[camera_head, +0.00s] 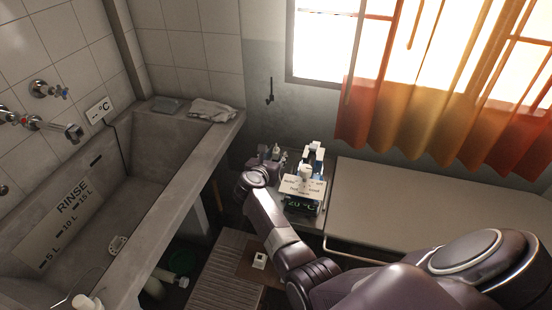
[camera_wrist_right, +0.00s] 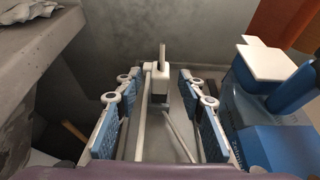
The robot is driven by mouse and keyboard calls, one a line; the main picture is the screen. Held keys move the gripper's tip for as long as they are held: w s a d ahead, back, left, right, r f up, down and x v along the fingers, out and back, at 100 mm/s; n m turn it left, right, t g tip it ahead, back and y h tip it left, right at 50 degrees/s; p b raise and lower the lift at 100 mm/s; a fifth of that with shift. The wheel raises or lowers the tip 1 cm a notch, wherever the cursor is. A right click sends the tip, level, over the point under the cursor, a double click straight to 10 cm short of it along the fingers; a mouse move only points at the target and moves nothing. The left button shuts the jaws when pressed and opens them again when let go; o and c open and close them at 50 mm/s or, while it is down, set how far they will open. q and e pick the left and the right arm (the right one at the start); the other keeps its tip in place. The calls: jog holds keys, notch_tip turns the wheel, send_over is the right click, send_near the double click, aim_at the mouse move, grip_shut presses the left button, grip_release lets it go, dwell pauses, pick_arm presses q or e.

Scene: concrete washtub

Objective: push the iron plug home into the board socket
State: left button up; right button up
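My right gripper shows in the right wrist view (camera_wrist_right: 160,118) with its two blue-padded fingers spread wide. In the head view its fingertips (camera_head: 275,154) are small, beyond my dark wrist. A small white block with a grey upright stem (camera_wrist_right: 160,82) stands between and beyond the fingers, with clear gaps on both sides; I cannot tell if it is the iron plug. My left gripper is not in view.
Blue and white objects (camera_wrist_right: 275,75) crowd the right finger. The concrete washtub (camera_head: 190,195) is at left. A bare flat top (camera_head: 430,205) lies at right, below the orange curtain (camera_head: 430,100).

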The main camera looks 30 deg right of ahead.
jog(key=shift+x, duration=1.05)
grip_shut()
